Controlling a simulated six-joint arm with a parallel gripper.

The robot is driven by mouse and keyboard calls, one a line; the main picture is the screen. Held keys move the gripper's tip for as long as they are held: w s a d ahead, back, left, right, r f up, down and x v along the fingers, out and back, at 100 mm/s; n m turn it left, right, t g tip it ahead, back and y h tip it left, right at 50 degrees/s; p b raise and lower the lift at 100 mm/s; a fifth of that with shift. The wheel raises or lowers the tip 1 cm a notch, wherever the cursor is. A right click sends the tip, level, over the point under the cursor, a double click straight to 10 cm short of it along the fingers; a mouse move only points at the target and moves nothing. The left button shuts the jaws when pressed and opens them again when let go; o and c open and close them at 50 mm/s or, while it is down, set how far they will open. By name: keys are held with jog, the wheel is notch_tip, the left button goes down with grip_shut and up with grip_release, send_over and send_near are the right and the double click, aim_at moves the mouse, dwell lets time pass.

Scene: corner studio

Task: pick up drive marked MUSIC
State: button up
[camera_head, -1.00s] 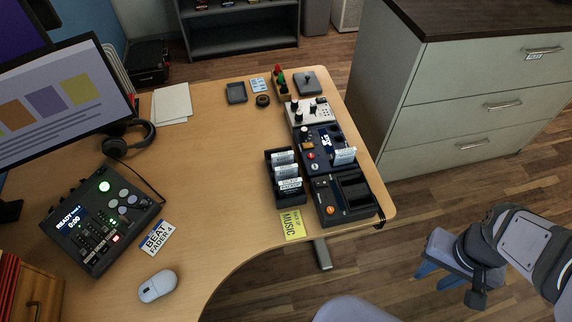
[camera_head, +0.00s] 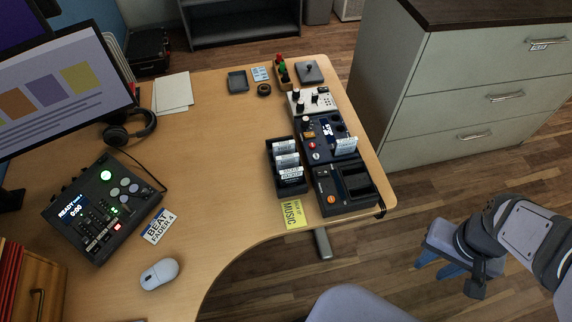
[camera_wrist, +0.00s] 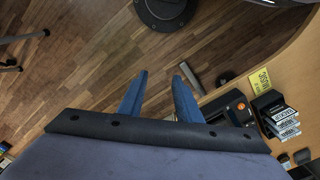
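A black rack (camera_head: 273,172) on the desk holds several drives (camera_head: 288,160) with white labels; the labels are too small to read surely. A yellow card reading MUSIC (camera_head: 292,214) lies flat on the desk in front of the rack. Another white-labelled drive (camera_head: 345,146) stands in a black device to the right. In the wrist view the rack's drives (camera_wrist: 283,121) and the yellow card (camera_wrist: 260,80) show at the right edge. My gripper (camera_wrist: 160,82) is open and empty, its two blue fingers apart over the floor. In the head view it is at the lower right, away from the desk.
A black dock (camera_head: 330,203) and control boxes (camera_head: 313,103) line the desk's right edge beside the rack. A mixer (camera_head: 95,205), mouse (camera_head: 159,274) and BEAT FADER card (camera_head: 159,227) are at left. The desk middle is clear. A drawer cabinet (camera_head: 480,75) stands right.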

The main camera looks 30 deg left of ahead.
jog(key=o, duration=1.2)
